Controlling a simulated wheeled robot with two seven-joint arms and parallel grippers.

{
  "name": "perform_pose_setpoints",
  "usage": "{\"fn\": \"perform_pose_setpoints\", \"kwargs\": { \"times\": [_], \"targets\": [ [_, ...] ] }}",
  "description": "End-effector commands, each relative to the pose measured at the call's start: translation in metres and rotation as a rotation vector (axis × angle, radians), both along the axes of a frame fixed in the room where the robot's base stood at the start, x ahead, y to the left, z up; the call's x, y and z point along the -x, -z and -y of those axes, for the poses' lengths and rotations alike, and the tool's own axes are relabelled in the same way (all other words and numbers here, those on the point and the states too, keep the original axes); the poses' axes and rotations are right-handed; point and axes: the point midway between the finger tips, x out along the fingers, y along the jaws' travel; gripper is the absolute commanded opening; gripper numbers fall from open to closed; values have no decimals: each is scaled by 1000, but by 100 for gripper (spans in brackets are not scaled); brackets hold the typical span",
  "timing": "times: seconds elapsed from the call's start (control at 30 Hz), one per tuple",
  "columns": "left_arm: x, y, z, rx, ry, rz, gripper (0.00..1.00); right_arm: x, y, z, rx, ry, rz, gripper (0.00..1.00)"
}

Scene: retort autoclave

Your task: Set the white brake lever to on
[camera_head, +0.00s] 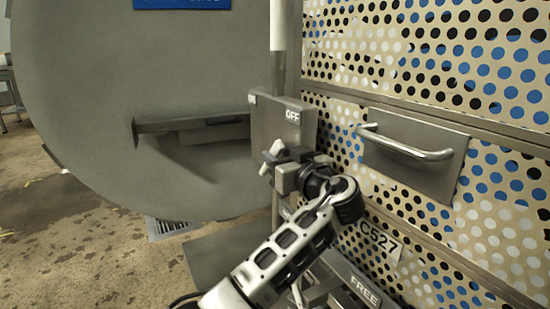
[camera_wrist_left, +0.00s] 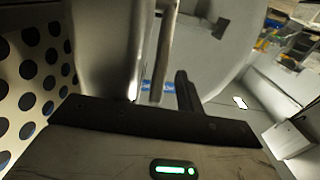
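A grey brake plate (camera_head: 284,120) marked ON at its left and OFF at its right stands beside the big round door. My left gripper (camera_head: 274,160) is at the lower edge of this plate, below the OFF mark. Small pale pieces show at its tip; I cannot tell whether they are fingertips or part of the white lever. The lever is not clearly seen apart from the gripper. In the left wrist view, the dark gripper body (camera_wrist_left: 150,120) and one dark finger show, with a metal rod (camera_wrist_left: 166,50) beyond them. The right gripper is out of view.
The large grey round door (camera_head: 150,60) fills the left, with a horizontal bar across it. A vertical post (camera_head: 278,25), white at the top, rises behind the plate. A perforated panel with a metal handle (camera_head: 410,145) stands at right. Floor is open at lower left.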

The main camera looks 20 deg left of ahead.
Motion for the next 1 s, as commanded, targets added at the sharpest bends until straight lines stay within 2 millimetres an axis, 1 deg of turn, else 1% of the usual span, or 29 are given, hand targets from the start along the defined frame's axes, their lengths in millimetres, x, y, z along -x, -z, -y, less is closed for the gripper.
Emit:
{"fn": "perform_pose_setpoints", "kwargs": {
  "times": [0.1,0.2,0.53,0.57,0.6,0.67,0.7,0.83,0.93,1.0],
  "targets": [
    [-11,0,-10,-1,0,1,36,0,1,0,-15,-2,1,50],
    [-16,1,-15,-1,0,-1,36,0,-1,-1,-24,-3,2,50],
    [-18,0,-17,1,2,-1,36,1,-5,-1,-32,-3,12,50],
    [-18,0,-17,1,2,-1,31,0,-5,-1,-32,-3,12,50],
    [-18,0,-17,1,2,-1,20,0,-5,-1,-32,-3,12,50],
    [-18,0,-17,0,2,0,3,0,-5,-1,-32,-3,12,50],
    [-18,0,-17,1,2,-1,0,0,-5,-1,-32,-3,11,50],
    [-18,-1,-17,2,1,-2,0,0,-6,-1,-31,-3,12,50],
    [-19,-7,-19,30,1,-27,0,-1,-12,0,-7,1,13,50],
    [-22,-14,-21,72,1,-68,0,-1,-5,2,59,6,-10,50]
  ]
}}
